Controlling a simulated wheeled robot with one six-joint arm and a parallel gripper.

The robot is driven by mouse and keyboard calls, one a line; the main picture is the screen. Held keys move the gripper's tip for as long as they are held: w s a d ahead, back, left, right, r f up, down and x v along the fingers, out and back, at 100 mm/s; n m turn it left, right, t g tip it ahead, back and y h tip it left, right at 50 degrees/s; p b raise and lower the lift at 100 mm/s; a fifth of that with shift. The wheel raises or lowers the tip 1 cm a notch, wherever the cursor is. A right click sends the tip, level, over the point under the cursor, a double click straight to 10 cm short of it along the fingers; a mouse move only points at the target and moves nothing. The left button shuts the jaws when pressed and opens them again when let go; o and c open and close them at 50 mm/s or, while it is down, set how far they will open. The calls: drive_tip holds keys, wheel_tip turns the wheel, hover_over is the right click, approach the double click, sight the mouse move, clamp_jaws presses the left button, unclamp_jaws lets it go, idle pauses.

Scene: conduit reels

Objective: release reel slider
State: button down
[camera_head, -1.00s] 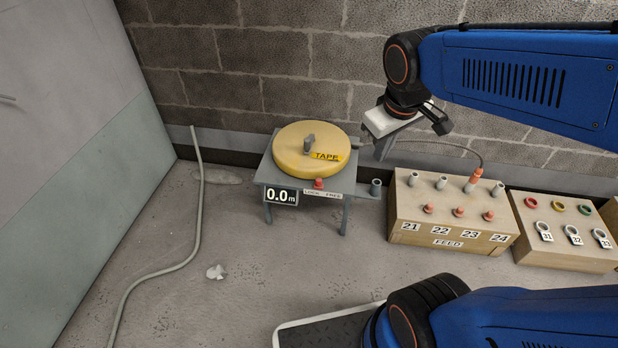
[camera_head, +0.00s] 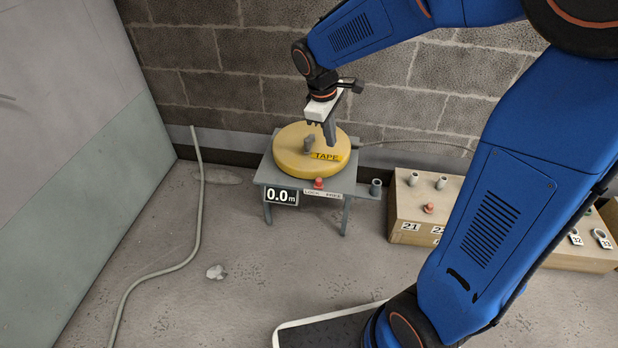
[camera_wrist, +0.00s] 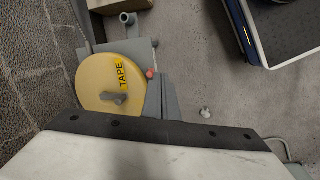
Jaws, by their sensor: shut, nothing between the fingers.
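The yellow tape reel (camera_head: 296,160) with a grey crank knob (camera_head: 309,146) lies on a small grey stand (camera_head: 262,172) by the wall. A red slider knob (camera_head: 318,184) sits on the stand's front edge, above the "LOCK FREE" label (camera_head: 322,194); which end it is at is hard to tell. My gripper (camera_head: 329,142) is shut and empty, pointing down over the reel's right side in the head view.
A 0.0 m display (camera_head: 281,196) and a grey tube (camera_head: 376,187) are at the stand's front and right. A wooden feed box (camera_head: 408,211) stands to the right, partly hidden by my arm. Floor in front is mostly clear.

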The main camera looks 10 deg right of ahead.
drive_tip(key=w+a+f+n+h, duration=0.1)
drive_tip(key=w+a+f+n, duration=0.2)
drive_tip(key=w+a+f, duration=0.2)
drive_tip(key=w+a+f+n+g+h, duration=0.1)
drive_tip(key=w+a+f+n, duration=0.2)
drive_tip(key=f, duration=0.9)
drive_tip(key=w+a, duration=0.3)
drive_tip(key=shift+a+f+n, duration=0.15)
drive_tip(key=shift+a+n, duration=0.15)
drive_tip(key=shift+n, duration=0.1)
hover_over(315, 186)
drive_tip(key=a, duration=0.2)
drive_tip(key=shift+w+a+f, duration=0.1)
drive_tip(key=shift+f, duration=2.25)
drive_tip(key=shift+w+a+f, duration=0.1)
drive_tip(key=shift+f, duration=2.2)
drive_tip(key=shift+d, duration=0.15)
